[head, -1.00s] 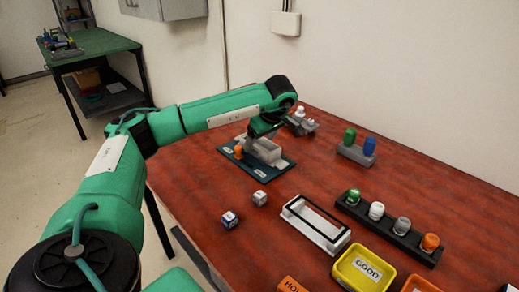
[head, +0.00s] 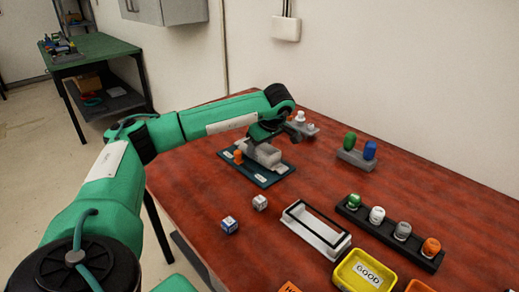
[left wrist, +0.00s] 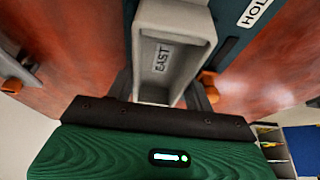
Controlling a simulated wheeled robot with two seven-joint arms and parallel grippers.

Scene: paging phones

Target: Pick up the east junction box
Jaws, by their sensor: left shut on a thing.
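The east junction box (head: 268,153) is a grey open box over the dark teal board (head: 263,180) on the red table. In the left wrist view, its hollow inside carries the label EAST (left wrist: 163,58). My left gripper (head: 256,142) is shut on the box; in the left wrist view its dark fingers (left wrist: 160,100) lie at either side of the box's near end. I cannot tell whether the box touches the board. An orange piece (head: 238,157) stands on the board beside it. My right gripper is not in view.
Behind the board is a grey holder (head: 302,130) with small parts. To the right are a holder with green and blue pieces (head: 356,160), a dark rack (head: 395,237) of coloured knobs and a yellow GOOD tray (head: 366,272). Two dice (head: 230,224) and a white frame (head: 316,232) stand in front.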

